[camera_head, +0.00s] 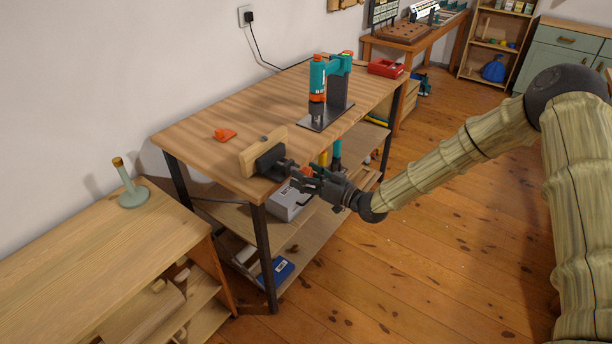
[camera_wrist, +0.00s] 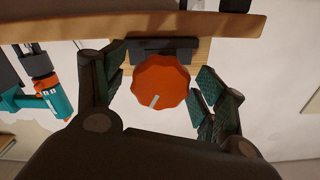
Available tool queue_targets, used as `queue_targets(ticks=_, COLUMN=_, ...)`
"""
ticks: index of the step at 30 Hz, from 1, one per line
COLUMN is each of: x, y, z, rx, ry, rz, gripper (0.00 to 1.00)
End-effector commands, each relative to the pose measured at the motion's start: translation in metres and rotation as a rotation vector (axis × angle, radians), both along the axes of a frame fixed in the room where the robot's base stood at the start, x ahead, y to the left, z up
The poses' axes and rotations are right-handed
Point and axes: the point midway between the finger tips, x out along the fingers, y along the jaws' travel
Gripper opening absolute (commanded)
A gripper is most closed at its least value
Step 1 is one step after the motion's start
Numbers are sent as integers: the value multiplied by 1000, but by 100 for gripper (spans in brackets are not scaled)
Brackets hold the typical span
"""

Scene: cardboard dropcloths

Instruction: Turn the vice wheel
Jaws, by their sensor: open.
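The vice (camera_head: 268,158), with a wooden jaw and a dark metal body, is fixed at the near edge of the workbench. Its orange, many-sided wheel (camera_wrist: 162,84) with a pale mark shows large in the wrist view; in the head view my gripper mostly hides it. My gripper (camera_head: 303,179) is open at the vice's front. In the wrist view the wheel lies between the spread fingers of my gripper (camera_wrist: 161,68). A gap shows on the left; the right finger is very close to the rim, and I cannot tell if it touches.
The workbench (camera_head: 205,133) carries a small orange object (camera_head: 225,134) and a teal and orange drill press (camera_head: 328,92). A grey box (camera_head: 289,203) sits on the shelf below. A side table (camera_head: 75,265) with a green-grey stand (camera_head: 131,190) is at left. Open floor lies at right.

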Motion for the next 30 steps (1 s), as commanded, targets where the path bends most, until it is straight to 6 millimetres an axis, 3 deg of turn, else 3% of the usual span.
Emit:
queue_targets(ticks=6, x=0, y=0, z=0, rx=0, ry=0, rz=0, gripper=69)
queue_targets(ticks=14, x=0, y=0, z=0, rx=0, ry=0, rz=0, gripper=24)
queue_targets(ticks=30, x=0, y=0, z=-3, rx=-87, ry=-119, rz=1, gripper=24)
